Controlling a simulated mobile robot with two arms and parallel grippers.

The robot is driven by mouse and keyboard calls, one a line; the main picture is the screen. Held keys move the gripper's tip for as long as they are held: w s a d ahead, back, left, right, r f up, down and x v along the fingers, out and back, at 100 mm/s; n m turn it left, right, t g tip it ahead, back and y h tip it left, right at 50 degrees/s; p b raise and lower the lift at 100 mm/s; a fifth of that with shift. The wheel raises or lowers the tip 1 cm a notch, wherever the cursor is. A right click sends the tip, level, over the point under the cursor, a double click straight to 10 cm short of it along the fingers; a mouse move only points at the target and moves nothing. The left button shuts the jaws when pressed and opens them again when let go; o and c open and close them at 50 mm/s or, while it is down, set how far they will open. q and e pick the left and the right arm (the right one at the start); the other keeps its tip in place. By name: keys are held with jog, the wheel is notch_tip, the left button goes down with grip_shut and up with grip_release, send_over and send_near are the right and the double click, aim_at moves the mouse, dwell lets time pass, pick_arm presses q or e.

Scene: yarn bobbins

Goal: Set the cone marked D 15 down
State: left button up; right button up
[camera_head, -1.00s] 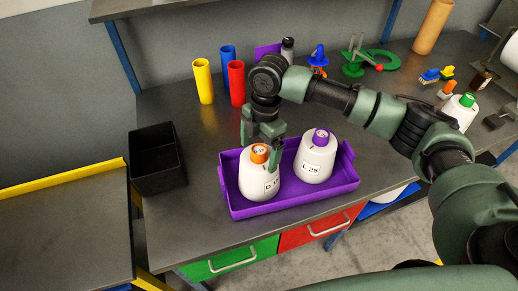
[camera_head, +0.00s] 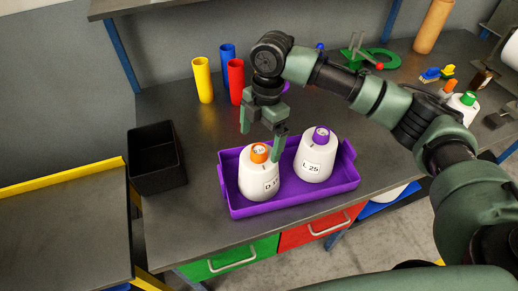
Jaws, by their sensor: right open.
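The white cone marked D 15 (camera_head: 258,181), with an orange top, stands upright in the left part of the purple tray (camera_head: 283,203). The last digit of its label is hard to read. The white cone marked L 25 (camera_head: 315,161), with a purple top, stands upright to its right in the same tray. My right gripper (camera_head: 260,142) is open and empty, just above and behind the D 15 cone, its fingers apart around the upper area near the orange top. I cannot tell whether a finger touches the cone. My left gripper is not in view.
A black open box (camera_head: 157,163) stands to the left of the tray. Yellow (camera_head: 203,82), blue and red (camera_head: 237,84) tubes stand behind. A white cone with a green top (camera_head: 461,107) is at the right. The bench front edge lies close before the tray.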

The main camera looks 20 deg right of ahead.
notch_tip(320, 180, up, 8)
jog(key=b, duration=0.1)
jog(key=shift+w+d, duration=0.15)
jog(key=shift+d, duration=0.25)
jog(key=shift+f, duration=0.2)
